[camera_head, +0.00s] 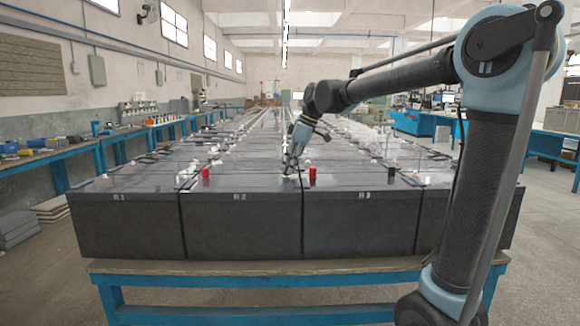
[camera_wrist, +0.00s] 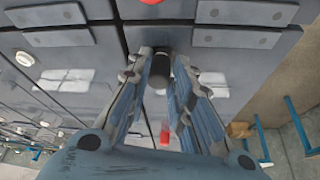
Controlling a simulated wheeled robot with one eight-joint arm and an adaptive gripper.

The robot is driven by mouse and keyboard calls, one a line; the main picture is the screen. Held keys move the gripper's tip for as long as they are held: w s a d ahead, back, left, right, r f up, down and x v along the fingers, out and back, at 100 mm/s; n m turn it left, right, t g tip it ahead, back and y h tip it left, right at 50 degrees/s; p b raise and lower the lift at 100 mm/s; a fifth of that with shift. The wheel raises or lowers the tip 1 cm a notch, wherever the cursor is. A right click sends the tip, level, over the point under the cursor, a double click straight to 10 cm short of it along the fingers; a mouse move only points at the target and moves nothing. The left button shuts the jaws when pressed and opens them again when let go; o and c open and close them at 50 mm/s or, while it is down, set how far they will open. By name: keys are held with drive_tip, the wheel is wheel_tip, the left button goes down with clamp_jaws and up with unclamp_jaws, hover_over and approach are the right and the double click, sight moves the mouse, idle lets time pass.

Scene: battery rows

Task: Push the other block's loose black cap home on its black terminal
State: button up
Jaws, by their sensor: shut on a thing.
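My gripper (camera_head: 288,170) reaches down to the top of the front row, near the seam between the two middle front blocks, the left-middle block (camera_head: 240,222) and the right-middle block (camera_head: 358,222). In the wrist view, my gripper (camera_wrist: 163,55) has its fingertips closed around a small dark cylinder, which looks like the black cap (camera_wrist: 161,66). The fingers hide its sides, and I cannot tell how it sits on its terminal. Another black cap (camera_head: 391,171) stands near the right end of the right-middle block.
A red cap (camera_head: 205,172) stands on the left-middle block and another red cap (camera_head: 312,173) on the right-middle block, close to my gripper. More battery rows stretch behind. The blue bench (camera_head: 250,312) carries the blocks. A side bench (camera_head: 75,153) with tools stands left, beyond open floor.

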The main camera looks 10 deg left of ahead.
drive_tip(key=shift+f, duration=0.35)
idle(0.3)
drive_tip(key=o, duration=0.8)
drive_tip(key=o, duration=0.5)
drive_tip(key=shift+r, duration=0.1)
drive_tip(key=shift+r, duration=3.45)
